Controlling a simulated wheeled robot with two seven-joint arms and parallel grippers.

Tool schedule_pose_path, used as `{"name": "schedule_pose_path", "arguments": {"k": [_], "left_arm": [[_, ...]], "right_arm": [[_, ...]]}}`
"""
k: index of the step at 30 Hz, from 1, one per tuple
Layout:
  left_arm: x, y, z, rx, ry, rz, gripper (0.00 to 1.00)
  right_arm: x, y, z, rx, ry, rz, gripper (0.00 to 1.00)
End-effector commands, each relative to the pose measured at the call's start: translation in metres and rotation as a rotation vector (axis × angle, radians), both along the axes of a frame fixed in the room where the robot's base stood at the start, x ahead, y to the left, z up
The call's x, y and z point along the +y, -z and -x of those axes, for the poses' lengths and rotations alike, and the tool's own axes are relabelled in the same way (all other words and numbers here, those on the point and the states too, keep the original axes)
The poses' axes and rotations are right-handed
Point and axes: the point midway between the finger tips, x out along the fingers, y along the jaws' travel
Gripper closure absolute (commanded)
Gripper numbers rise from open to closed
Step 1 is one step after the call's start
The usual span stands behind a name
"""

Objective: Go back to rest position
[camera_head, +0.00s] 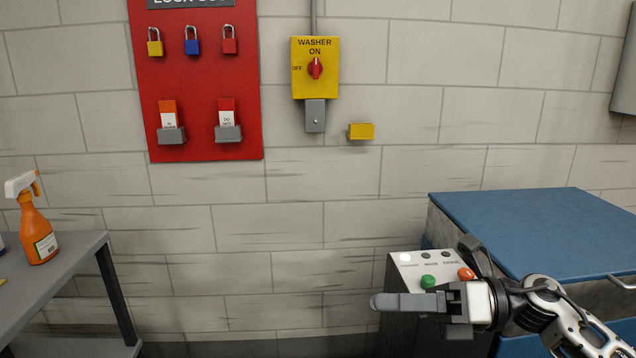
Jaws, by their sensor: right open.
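My right gripper (420,303) comes in from the lower right on my right arm and points left. It is in front of the control panel (408,262) of the blue-topped machine, with nothing seen between its fingers. The panel carries a green button (428,281), an orange-red button (466,274) and a white round one (405,258). The gripper's body hides the lower part of the panel. My left gripper is out of view.
The blue-topped machine (545,225) fills the right. A grey table (60,262) with an orange spray bottle (38,236) stands at the left. A red lockout board (200,85) and a yellow washer switch (315,70) hang on the wall. The middle is free.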

Motion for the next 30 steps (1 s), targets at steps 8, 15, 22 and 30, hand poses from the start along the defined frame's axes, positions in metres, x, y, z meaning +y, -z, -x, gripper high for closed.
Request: {"name": "schedule_pose_path", "arguments": {"k": [8,15,22,30], "left_arm": [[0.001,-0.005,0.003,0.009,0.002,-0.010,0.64],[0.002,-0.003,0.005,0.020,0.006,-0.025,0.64],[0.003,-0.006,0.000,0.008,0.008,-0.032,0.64],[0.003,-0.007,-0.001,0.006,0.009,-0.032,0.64]], "right_arm": [[0.002,0.052,0.004,0.953,0.442,-0.831,0.49],[-0.035,0.190,0.069,1.826,0.915,-1.311,0.49],[-0.037,0.250,0.138,2.222,1.152,-1.472,0.49],[-0.036,0.258,0.149,2.278,1.187,-1.488,0.49]]}}
